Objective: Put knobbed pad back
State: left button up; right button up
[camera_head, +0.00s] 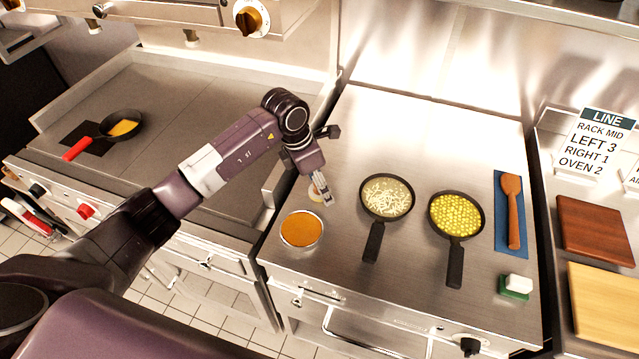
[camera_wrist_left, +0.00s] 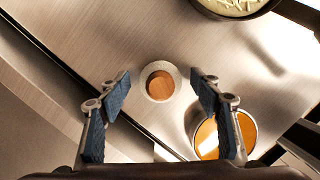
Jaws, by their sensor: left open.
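The knobbed pad (camera_wrist_left: 151,95), a small pale round disc with a brown wooden knob on top, sits on the steel counter in the left wrist view. In the head view the pad (camera_head: 313,196) is partly hidden by my left gripper (camera_head: 322,189). In the left wrist view my left gripper (camera_wrist_left: 160,79) is open, with one blue-padded finger on each side of the pad and nothing held. I cannot tell how high the fingertips are above the counter. My right gripper is in neither view.
An orange-filled round container (camera_head: 301,229) stands close in front of the pad. A pan of white shreds (camera_head: 387,197) and a pan of yellow pieces (camera_head: 456,215) are to the right. Beyond are a wooden spoon (camera_head: 512,210) on a blue mat and a green-and-white block (camera_head: 516,285).

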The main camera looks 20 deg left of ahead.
pick_arm(q)
jog(key=shift+r, duration=0.15)
jog(key=shift+a+r, duration=0.1)
jog(key=shift+r, duration=0.25)
jog(key=b+v, duration=0.2)
jog(key=v, duration=0.9)
jog(key=shift+r+b, duration=0.15)
jog(key=shift+b, duration=0.25)
